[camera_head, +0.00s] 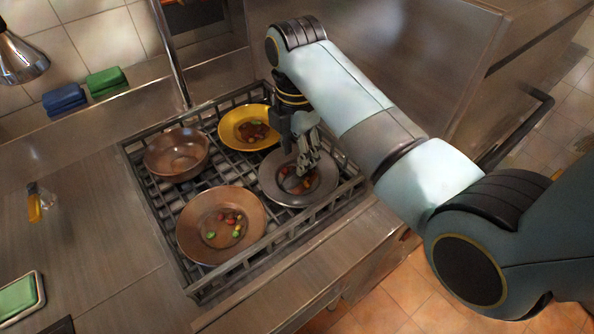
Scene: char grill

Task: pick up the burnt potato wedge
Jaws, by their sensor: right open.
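My right gripper (308,165) is open and points down over the grey plate (270,183) at the right of the grill rack. Its fingers hide part of that plate. Small dark, orange and reddish food pieces (306,184) lie in the plate close to the fingertips. They are too small to tell which one is the burnt potato wedge, or whether a finger touches any of them. I see nothing held between the fingers. My left gripper is not in view.
The dark grill rack (196,290) also bears a yellow plate (229,122) with food, a brown plate (190,237) with several colourful pieces, and a copper-coloured bowl (177,155). Blue (64,98) and green (106,81) folded cloths lie behind. The counter at left is mostly clear.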

